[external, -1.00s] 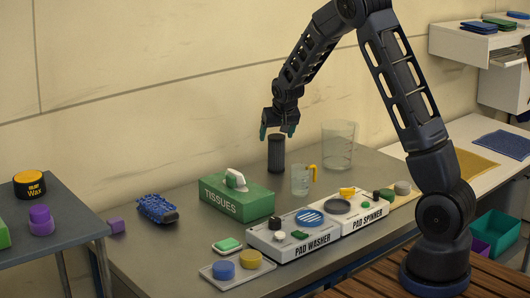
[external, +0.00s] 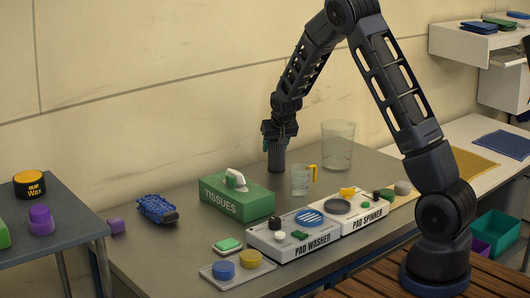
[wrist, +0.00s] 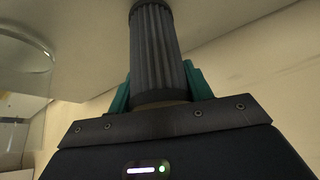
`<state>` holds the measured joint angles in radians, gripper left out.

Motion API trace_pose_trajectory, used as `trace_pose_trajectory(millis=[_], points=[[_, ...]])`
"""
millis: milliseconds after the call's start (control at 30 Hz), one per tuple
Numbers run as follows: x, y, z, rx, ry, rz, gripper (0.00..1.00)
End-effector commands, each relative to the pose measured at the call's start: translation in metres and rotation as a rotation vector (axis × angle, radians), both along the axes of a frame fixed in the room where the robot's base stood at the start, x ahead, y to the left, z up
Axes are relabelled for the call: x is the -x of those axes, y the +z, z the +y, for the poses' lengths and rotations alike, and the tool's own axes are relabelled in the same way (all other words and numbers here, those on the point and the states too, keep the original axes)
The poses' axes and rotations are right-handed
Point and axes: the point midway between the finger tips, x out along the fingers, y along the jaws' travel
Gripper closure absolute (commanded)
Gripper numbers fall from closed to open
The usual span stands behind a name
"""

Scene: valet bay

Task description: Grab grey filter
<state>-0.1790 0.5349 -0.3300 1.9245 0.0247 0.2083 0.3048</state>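The grey filter (external: 275,160) is a dark, ribbed upright cylinder standing on the metal table near the back wall, just left of the clear jug. My gripper (external: 278,140) points down over its top, with its teal fingers on either side of the upper part. In the wrist view, the filter (wrist: 158,50) runs between the two teal fingers (wrist: 158,88). The fingers look spread about as wide as before, so the gripper appears open around the filter. Whether either finger touches it is hard to see.
A small measuring jug with a yellow handle (external: 301,180) and a larger clear beaker (external: 338,146) stand close on the right. A green tissue box (external: 237,198) is in front on the left. The pad washer (external: 292,238) and pad spinner (external: 352,216) lie nearer the front.

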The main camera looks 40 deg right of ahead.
Motion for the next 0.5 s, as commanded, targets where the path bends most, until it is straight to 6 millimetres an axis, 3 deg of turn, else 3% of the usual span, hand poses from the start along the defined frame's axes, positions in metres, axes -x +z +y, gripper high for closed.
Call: trace_pose_trajectory(millis=[67,333,500], points=[[0.000,0.000,0.000,0.000,0.000,0.000,0.76],[0.000,0.002,0.000,0.000,0.000,-0.001,0.76],[0.000,0.018,0.000,0.000,0.000,-0.002,0.76]])
